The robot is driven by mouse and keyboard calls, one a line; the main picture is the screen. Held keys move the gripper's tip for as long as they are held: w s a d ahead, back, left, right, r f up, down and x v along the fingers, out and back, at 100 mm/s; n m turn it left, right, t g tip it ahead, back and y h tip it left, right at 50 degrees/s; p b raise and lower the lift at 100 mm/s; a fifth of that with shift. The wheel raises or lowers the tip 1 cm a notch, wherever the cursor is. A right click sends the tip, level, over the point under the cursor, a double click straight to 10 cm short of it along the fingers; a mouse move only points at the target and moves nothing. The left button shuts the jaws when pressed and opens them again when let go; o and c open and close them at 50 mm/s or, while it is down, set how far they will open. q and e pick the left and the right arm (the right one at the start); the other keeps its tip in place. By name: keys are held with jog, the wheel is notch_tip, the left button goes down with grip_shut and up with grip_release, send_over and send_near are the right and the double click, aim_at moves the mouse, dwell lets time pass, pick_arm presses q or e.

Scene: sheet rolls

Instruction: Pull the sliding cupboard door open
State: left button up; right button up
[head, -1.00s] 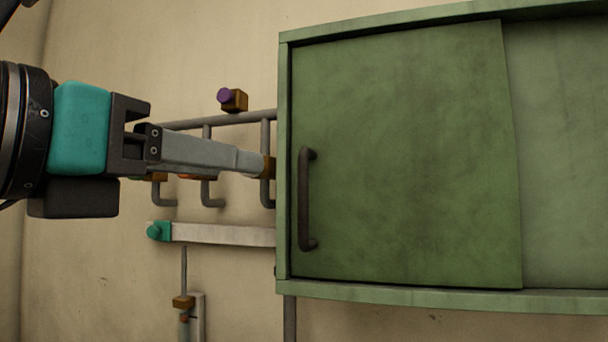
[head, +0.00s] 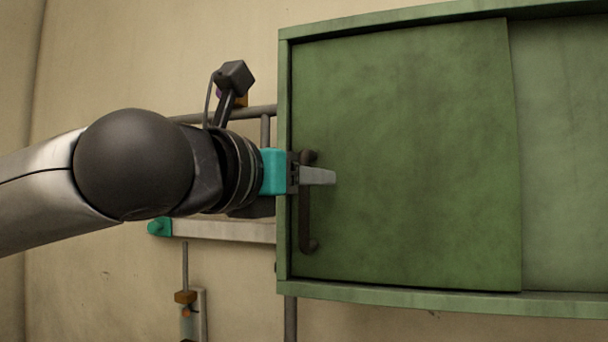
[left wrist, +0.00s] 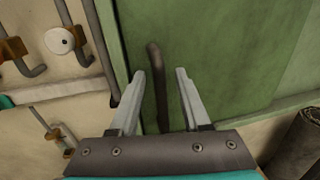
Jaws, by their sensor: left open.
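The green sliding door (head: 410,150) fills the left part of the cupboard front and appears shut against the left side of the frame. Its dark vertical handle (head: 305,225) stands near the door's left edge; it also shows in the left wrist view (left wrist: 159,90). My left gripper (head: 322,177) is at the handle's upper part. In the left wrist view my left gripper (left wrist: 160,76) is open, with one finger on each side of the handle. I cannot tell whether either finger touches it. My right gripper is not in view.
The cupboard frame (head: 284,170) stands on the left of the door. A second, paler green panel (head: 560,150) is on the right. Left of the cupboard are a wall rail with hooks (head: 265,130) and a pale bar with a teal end (head: 225,231). A dark roll (left wrist: 302,142) lies lower right in the wrist view.

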pick_arm(q)
grip_shut()
dwell(0.3)
dwell(1.1)
